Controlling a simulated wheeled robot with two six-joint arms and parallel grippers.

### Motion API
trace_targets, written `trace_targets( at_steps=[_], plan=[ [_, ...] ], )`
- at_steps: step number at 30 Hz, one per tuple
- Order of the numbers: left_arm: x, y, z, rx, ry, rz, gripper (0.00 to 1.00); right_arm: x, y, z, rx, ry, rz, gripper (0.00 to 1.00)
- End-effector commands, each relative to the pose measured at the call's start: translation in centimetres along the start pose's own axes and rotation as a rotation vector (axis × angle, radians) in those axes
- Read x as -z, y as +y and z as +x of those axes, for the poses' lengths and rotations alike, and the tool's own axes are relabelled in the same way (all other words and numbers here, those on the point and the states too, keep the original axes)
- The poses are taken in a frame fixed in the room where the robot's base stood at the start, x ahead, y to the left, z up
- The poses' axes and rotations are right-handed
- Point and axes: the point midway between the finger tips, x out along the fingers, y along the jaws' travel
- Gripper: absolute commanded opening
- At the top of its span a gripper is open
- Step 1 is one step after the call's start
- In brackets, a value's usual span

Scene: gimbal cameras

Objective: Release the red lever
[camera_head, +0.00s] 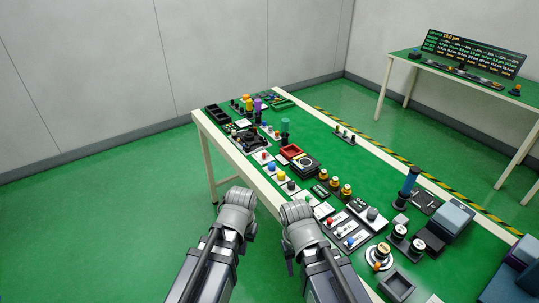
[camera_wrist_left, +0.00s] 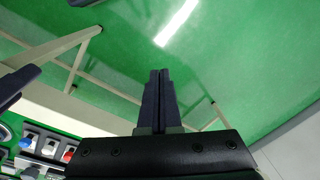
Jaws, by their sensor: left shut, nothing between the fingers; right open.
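A small red knob or lever (camera_head: 329,221) stands on a dark and white panel near the table's front edge; its position is too small to tell. A red piece also shows at the lower left of the left wrist view (camera_wrist_left: 68,154). My left gripper (camera_wrist_left: 157,75) is shut and empty, over open floor beside the table. In the head view my left arm's grey wrist (camera_head: 238,205) is left of the table edge, apart from the panels. My right gripper (camera_head: 297,211) is at the table's near edge, close to the panels; its fingers are not clearly visible in the head view.
The green table (camera_head: 350,160) carries several control panels, coloured knobs, dark trays and a blue cylinder (camera_head: 409,181). Another red knob (camera_head: 263,155) sits farther back. A second table (camera_head: 400,57) with a display (camera_head: 470,52) stands far right. Floor on the left is clear.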

Motion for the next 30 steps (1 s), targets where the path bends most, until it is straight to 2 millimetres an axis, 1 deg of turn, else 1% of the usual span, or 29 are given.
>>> trace_targets(
  at_steps=[1,3,5,8,11,14,16,17,18,20,21,24,27,30],
  plan=[
    [1.3,-0.8,0.9,0.007,0.012,-0.008,0.00,0.0,-0.1,0.8,0.000,0.000,0.000,0.50],
    [2.9,-1.8,1.4,0.023,0.032,-0.006,0.00,0.0,-0.1,1.2,0.000,0.000,0.000,0.50],
    [4.4,-2.7,1.8,0.039,0.050,-0.001,0.00,0.1,-0.1,1.6,0.000,0.000,0.000,0.50],
    [7.3,-3.9,2.3,0.077,0.081,0.025,0.00,0.1,-0.2,2.1,0.000,0.000,0.000,0.50],
    [10.8,-5.1,2.5,0.128,0.115,0.067,0.00,0.1,-0.2,2.5,0.000,0.000,0.000,0.50],
    [15.0,-5.9,2.6,0.192,0.150,0.132,0.00,0.1,-0.3,2.8,0.000,0.000,0.000,0.50],
    [18.6,-6.2,2.4,0.248,0.178,0.193,0.00,0.2,-0.3,3.0,0.000,0.000,0.000,0.50],
    [20.4,-6.2,2.3,0.276,0.191,0.225,0.00,0.2,-0.3,3.1,0.000,0.000,0.000,0.50],
    [22.9,-6.2,2.0,0.316,0.209,0.271,0.00,0.2,-0.3,3.2,0.000,0.000,0.000,0.50],
    [27.0,-5.7,1.4,0.382,0.236,0.351,0.00,0.2,-0.3,3.2,0.000,0.000,0.000,0.50],
    [29.6,-5.2,0.9,0.428,0.253,0.407,0.00,0.2,-0.3,3.3,0.000,0.000,0.000,0.50],
    [35.3,-3.4,-0.4,0.532,0.288,0.537,0.00,0.2,-0.3,3.3,0.000,0.000,0.000,0.50],
    [39.1,-1.8,-1.5,0.610,0.312,0.632,0.00,0.2,-0.3,3.3,0.000,0.000,0.000,0.50],
    [41.4,-0.6,-2.3,0.662,0.326,0.694,0.00,0.2,-0.3,3.3,0.000,0.000,0.000,0.50]
  ],
)
